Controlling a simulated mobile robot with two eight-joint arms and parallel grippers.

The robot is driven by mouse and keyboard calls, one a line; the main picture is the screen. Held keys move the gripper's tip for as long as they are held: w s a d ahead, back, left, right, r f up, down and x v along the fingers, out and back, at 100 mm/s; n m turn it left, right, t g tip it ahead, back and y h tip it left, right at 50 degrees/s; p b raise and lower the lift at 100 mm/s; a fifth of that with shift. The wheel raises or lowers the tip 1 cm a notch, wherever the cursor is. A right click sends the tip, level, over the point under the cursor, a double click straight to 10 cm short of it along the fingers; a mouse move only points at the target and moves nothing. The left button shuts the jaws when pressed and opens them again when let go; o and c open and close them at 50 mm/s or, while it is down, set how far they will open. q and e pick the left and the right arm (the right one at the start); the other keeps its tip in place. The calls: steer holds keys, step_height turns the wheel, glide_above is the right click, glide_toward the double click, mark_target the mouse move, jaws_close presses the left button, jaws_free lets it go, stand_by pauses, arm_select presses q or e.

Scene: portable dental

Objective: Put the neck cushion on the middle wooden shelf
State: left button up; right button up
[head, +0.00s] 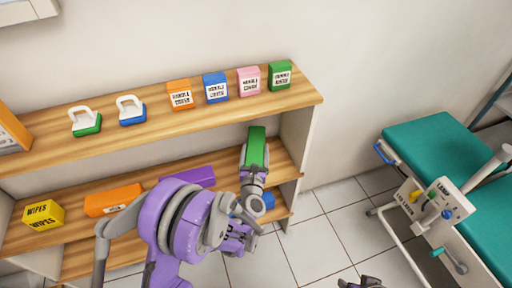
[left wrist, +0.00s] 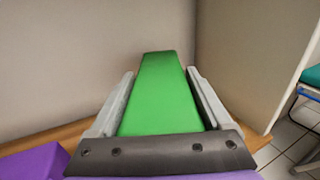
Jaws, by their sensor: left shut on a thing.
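A green block (head: 256,146), which I take to be the neck cushion, is in my left gripper (head: 254,172) at the right end of the middle wooden shelf (head: 140,186). In the left wrist view the green block (left wrist: 158,95) lies lengthwise between the two grey fingers of my left gripper (left wrist: 163,105), which is shut on it. The block is over the shelf; whether it touches the board cannot be told. Part of my right gripper (head: 365,283) shows at the bottom edge, cut off.
On the middle shelf stand a yellow wipes box (head: 43,214), an orange block (head: 113,200) and a purple block (head: 188,177). The upper shelf (head: 150,123) holds several boxes and handled items. The unit's side panel (head: 296,140) is close right. A teal treatment chair (head: 430,142) stands further right.

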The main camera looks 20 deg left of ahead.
arm_select(q)
steer(key=shift+s+f+b, duration=0.2)
steer(key=shift+f+b, duration=0.15)
steer(key=shift+f, duration=0.2)
steer(key=shift+f+b, duration=1.55)
steer(key=shift+f, duration=1.15)
steer(key=shift+f+b, duration=0.45)
steer(key=shift+f, duration=0.15)
steer(key=o, duration=1.4)
